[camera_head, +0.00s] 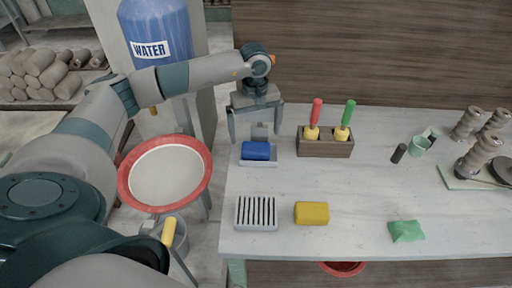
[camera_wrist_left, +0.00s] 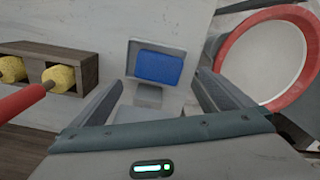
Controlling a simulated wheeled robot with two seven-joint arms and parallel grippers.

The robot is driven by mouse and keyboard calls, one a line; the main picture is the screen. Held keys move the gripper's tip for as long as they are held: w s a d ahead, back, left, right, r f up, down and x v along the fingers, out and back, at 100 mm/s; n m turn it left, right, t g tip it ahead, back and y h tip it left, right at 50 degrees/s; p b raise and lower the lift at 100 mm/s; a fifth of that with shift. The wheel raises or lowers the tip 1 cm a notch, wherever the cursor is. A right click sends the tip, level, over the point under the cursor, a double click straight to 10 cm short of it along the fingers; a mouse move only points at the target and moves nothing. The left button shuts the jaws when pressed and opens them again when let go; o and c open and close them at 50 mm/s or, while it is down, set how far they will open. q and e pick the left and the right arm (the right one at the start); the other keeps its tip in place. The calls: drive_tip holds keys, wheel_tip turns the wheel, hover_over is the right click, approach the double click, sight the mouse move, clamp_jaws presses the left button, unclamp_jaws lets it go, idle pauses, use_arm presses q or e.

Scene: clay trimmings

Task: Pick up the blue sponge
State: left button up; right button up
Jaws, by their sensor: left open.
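The blue sponge (camera_head: 256,151) sits in a small grey tray (camera_head: 272,163) near the table's back left edge. In the left wrist view the sponge (camera_wrist_left: 159,67) lies in the tray (camera_wrist_left: 133,50), ahead of my fingers and roughly centred between them. My left gripper (camera_head: 256,139) is open and empty, pointing down over the tray. Its two fingers also show in the left wrist view (camera_wrist_left: 163,92), spread on either side of the tray. My right gripper does not show.
A wooden block (camera_head: 325,148) with red- and green-handled tools stands right of the tray. A slotted white rack (camera_head: 256,214), a yellow sponge (camera_head: 312,213) and a green cloth (camera_head: 406,231) lie nearer the front. A red-rimmed basin (camera_head: 205,184) stands left of the table. The table's middle is clear.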

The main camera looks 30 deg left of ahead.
sight(256, 147)
use_arm(q)
drive_tip(key=shift+f, duration=0.4)
drive_tip(key=shift+f+p, duration=0.4)
drive_tip(key=shift+p, duration=0.2)
wheel_tip(256, 147, down, 4)
drive_tip(key=shift+w+d+r+p, duration=0.1)
drive_tip(key=shift+r+p, duration=0.1)
drive_tip(key=shift+p, duration=0.95)
drive_tip(key=shift+f, duration=0.4)
